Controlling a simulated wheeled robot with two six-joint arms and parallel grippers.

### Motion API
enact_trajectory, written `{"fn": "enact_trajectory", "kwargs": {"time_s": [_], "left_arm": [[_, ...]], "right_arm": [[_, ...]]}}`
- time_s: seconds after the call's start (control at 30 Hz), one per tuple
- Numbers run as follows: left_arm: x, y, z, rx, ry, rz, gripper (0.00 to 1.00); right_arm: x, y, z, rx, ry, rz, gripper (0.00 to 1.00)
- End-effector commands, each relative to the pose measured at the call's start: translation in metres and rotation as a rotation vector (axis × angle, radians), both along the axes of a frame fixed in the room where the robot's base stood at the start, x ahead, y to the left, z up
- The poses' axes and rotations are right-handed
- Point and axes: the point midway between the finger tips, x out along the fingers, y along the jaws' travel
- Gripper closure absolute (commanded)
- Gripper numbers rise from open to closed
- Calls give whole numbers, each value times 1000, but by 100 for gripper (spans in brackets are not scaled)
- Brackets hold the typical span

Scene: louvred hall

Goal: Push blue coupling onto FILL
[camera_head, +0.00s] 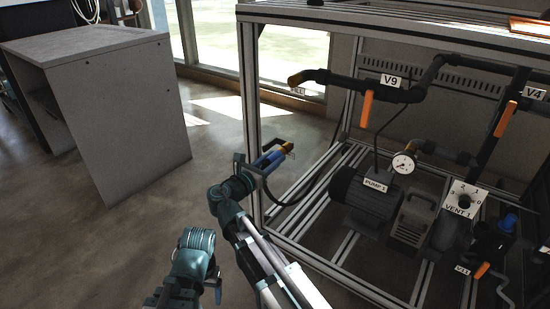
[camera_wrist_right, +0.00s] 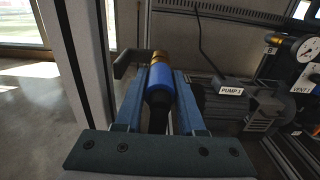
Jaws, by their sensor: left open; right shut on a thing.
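The blue coupling (camera_head: 267,160) has a brass-coloured front end and a black hose behind it. My right gripper (camera_head: 264,163) is shut on it, beside the rack's front left post. In the right wrist view the coupling (camera_wrist_right: 160,76) lies between the two fingers, brass end pointing away. FILL (camera_head: 297,79) is a brass-tipped stub at the left end of a black pipe, with a small label under it. The coupling is below and left of FILL, apart from it. My left gripper (camera_head: 190,291) is open and empty at the bottom of the head view, partly cut off.
The rack's metal post (camera_head: 249,100) stands close to my right gripper. PUMP 1 (camera_head: 362,195), a gauge (camera_head: 404,162), the VENT 1 dial (camera_head: 464,200) and orange-handled valve V9 (camera_head: 367,108) are in the rack. A grey cabinet (camera_head: 125,110) stands left; the floor between is clear.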

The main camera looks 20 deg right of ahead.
Motion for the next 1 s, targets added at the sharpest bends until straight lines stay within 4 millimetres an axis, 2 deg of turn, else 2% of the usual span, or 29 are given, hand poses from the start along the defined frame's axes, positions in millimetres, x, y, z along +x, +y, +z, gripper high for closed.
{"fn": "enact_trajectory", "kwargs": {"time_s": [0.17,0.7,1.0], "left_arm": [[0,0,0,0,0,0,23],[3,-3,0,0,0,-4,23],[10,-6,0,0,1,-6,23]], "right_arm": [[-2,2,0,0,0,1,100],[-38,49,0,-1,-1,6,100],[-45,51,0,0,0,5,100]]}}
